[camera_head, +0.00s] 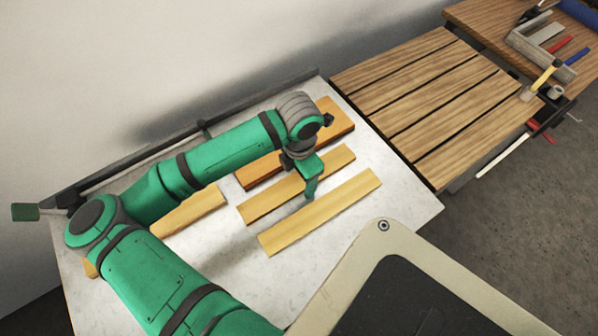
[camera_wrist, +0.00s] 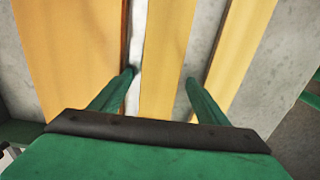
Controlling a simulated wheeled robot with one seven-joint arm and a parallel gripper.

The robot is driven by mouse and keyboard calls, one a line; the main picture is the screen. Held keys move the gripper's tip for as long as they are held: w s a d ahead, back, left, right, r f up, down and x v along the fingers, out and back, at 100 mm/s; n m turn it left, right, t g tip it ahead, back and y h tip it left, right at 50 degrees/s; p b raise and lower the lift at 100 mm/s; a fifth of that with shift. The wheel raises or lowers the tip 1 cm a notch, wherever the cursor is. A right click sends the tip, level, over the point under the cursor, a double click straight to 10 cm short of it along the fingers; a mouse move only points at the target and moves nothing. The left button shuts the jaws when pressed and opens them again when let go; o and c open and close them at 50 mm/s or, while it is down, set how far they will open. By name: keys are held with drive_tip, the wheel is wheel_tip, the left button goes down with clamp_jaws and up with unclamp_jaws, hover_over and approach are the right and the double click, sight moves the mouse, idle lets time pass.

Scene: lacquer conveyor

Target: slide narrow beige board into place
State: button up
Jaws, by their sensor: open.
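Several boards lie roughly side by side on a pale worktop. A narrow beige board (camera_head: 262,206) lies in the middle, and it also shows in the wrist view (camera_wrist: 164,45). My gripper (camera_head: 308,190) is over it, open. In the wrist view, my gripper's fingertips (camera_wrist: 160,79) are on either side of this board, with a visible gap on each side. A wider orange-tan board (camera_head: 338,118) lies behind it and fills the left of the wrist view (camera_wrist: 70,55). Another narrow beige board (camera_head: 330,209) lies in front, at the right of the wrist view (camera_wrist: 238,55).
A shorter beige board (camera_head: 196,210) lies left, partly hidden by my arm. A dark rail (camera_head: 235,120) runs along the worktop's (camera_head: 405,195) back edge. A slatted wooden table (camera_head: 435,90) adjoins at right. Bare worktop shows right of the front board.

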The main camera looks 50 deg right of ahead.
sight(346, 153)
drive_tip(key=c, duration=1.3)
drive_tip(key=shift+s+d, duration=0.8)
drive_tip(key=shift+d, duration=1.75)
drive_tip(key=shift+s+d, duration=0.8)
drive_tip(key=shift+d, duration=1.75)
drive_tip(key=shift+s+d, duration=0.8)
drive_tip(key=shift+d, duration=1.75)
drive_tip(key=shift+s+d, duration=0.8)
drive_tip(key=shift+d, duration=1.75)
drive_tip(key=shift+s+d, duration=0.85)
drive_tip(key=shift+d, duration=1.65)
drive_tip(key=shift+s+d, duration=0.8)
drive_tip(key=shift+d, duration=1.75)
drive_tip(key=shift+s+d, duration=0.8)
drive_tip(key=shift+d, duration=1.75)
drive_tip(key=shift+s+d, duration=0.8)
drive_tip(key=shift+d, duration=1.75)
drive_tip(key=shift+s+d, duration=0.8)
drive_tip(key=shift+d, duration=1.75)
